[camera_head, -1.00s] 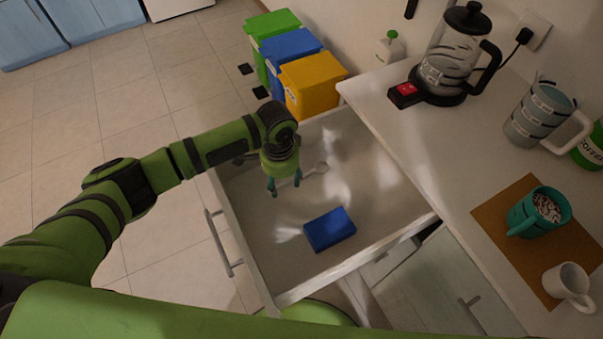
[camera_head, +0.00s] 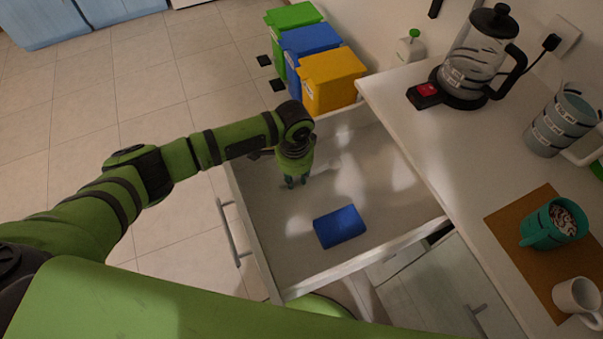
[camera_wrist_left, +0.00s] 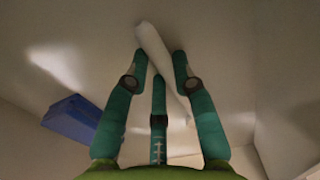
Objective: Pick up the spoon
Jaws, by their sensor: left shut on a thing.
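My left gripper (camera_head: 295,183) reaches down into the open drawer (camera_head: 390,200). In the left wrist view its teal fingers (camera_wrist_left: 160,70) are closed around the spoon (camera_wrist_left: 153,45), a pale, long piece running from the upper middle down between the fingers. I cannot tell whether the spoon still touches the drawer floor. My right gripper is not in view.
A blue block (camera_head: 340,227) lies in the drawer near the gripper and also shows in the left wrist view (camera_wrist_left: 75,118). Drawer walls surround the gripper. The counter (camera_head: 440,150) at right holds a coffee press (camera_head: 475,60), a grey jug (camera_head: 560,120) and mugs. Coloured bins (camera_head: 330,80) stand behind.

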